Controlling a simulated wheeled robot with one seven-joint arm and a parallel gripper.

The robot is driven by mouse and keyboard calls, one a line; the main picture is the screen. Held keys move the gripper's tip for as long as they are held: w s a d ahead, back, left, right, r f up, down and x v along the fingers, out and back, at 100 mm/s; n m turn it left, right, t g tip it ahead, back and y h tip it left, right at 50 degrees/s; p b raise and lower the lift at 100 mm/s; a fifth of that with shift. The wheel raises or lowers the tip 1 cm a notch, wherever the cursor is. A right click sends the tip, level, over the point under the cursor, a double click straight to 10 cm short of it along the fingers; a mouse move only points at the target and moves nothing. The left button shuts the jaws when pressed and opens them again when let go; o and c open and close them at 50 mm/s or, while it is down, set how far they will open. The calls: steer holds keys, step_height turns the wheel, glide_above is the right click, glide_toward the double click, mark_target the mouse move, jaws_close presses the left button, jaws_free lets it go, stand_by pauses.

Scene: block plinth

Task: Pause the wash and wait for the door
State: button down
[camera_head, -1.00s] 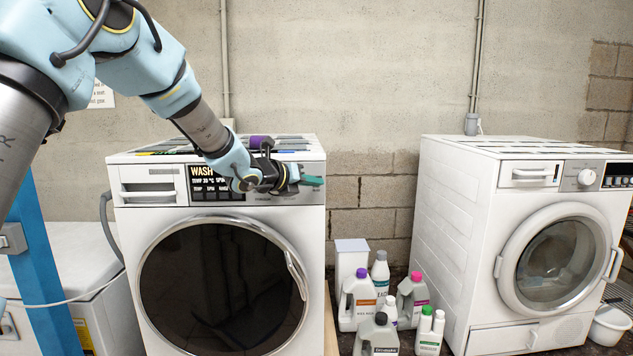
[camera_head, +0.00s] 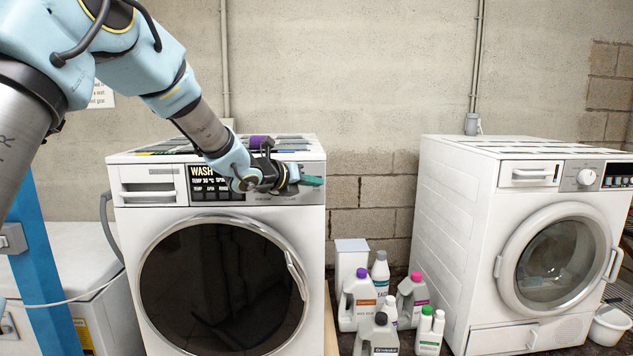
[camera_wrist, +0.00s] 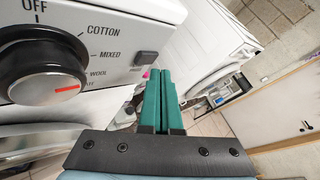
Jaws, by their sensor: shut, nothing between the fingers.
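The white washing machine (camera_head: 230,210) stands at the left, its round dark door (camera_head: 225,285) closed. Its display (camera_head: 208,185) reads WASH and a temperature of 30 °C, partly hidden by my arm. My gripper (camera_head: 311,181) is at the right end of its control panel, green fingers shut and empty. In the wrist view, the closed fingertips (camera_wrist: 161,72) are just right of a dark button (camera_wrist: 145,57) on the panel; its small label is hard to read. I cannot tell whether they touch it. The dial (camera_wrist: 45,75) has a red mark turned towards the lower labels, away from OFF.
A second white machine (camera_head: 520,240) stands at the right with its round door shut. Several detergent bottles (camera_head: 383,310) and a white box (camera_head: 351,265) stand between the machines. A blue post (camera_head: 45,260) is at the far left.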

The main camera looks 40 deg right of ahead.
steer(key=shift+w, duration=0.1)
stand_by(0.3)
steer(key=shift+w+d, duration=0.5)
stand_by(0.8)
steer(key=shift+s+a+b, duration=0.1)
steer(key=shift+s+b, duration=0.05)
steer(key=shift+b, duration=0.35)
steer(key=shift+s+a+b, duration=0.45)
steer(key=shift+b, duration=0.15)
steer(key=shift+s+a+b, duration=0.8)
steer(key=shift+s+b, duration=0.2)
steer(key=shift+b, duration=0.1)
steer(key=shift+s+a+b, duration=0.75)
steer(key=shift+s+b, duration=0.2)
steer(key=shift+b, duration=0.1)
